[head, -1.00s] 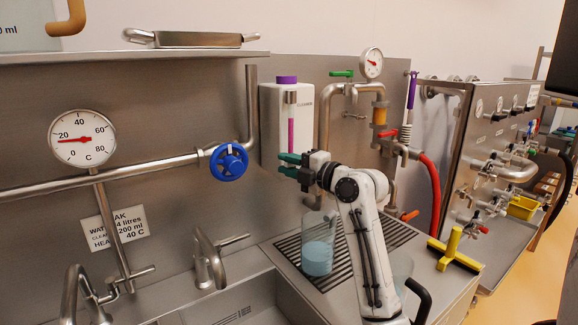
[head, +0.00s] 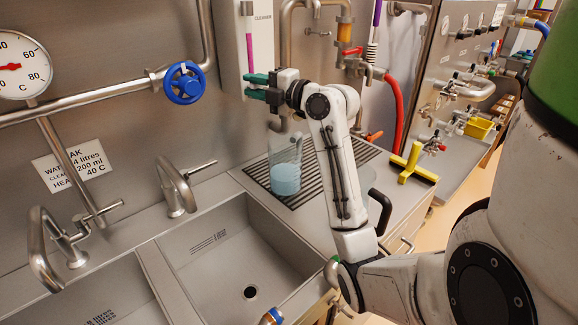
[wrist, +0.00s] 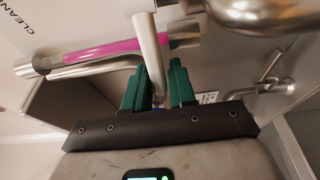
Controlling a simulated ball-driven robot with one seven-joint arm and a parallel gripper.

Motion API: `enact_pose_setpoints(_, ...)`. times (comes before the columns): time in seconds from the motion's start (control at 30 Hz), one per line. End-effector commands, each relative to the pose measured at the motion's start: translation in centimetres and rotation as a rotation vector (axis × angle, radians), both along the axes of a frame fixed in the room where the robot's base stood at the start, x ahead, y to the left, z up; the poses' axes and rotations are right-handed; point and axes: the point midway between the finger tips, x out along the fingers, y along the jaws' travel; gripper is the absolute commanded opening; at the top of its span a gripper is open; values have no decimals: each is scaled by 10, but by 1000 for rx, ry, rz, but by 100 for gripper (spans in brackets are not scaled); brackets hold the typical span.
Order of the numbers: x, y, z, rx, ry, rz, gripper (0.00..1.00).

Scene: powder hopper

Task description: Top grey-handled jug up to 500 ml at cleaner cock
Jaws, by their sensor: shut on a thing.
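The clear jug (head: 284,155) stands upright on the drip grate below the cleaner dispenser (head: 230,55), with pale blue liquid (head: 285,180) in its lower part. I cannot read its marks or make out its handle. My gripper (head: 250,86), with green fingers, is at the front of the dispenser, above the jug. In the wrist view my gripper (wrist: 158,88) is shut on a pale metal rod (wrist: 148,45), seemingly the cleaner cock's lever, beside the magenta sight tube (wrist: 105,48). The cock's outlet is hard to make out behind the gripper.
A second jug's black handle (head: 383,208) shows right of my arm. Sinks (head: 225,245) with taps (head: 175,185) are at front left. A blue handwheel (head: 184,83) and red hose (head: 393,115) are nearby.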

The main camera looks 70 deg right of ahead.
Motion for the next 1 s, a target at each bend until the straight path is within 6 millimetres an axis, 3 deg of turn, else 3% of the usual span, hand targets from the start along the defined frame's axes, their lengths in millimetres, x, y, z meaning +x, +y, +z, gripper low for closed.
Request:
enact_pose_setpoints(0.37, -3, 1, -3, 3, 4, 0, 3)
enact_pose_setpoints(0.67, -21, 3, -3, 4, 3, -1, 3)
enact_pose_setpoints(1.0, -21, 3, -3, 4, 5, 0, 3)
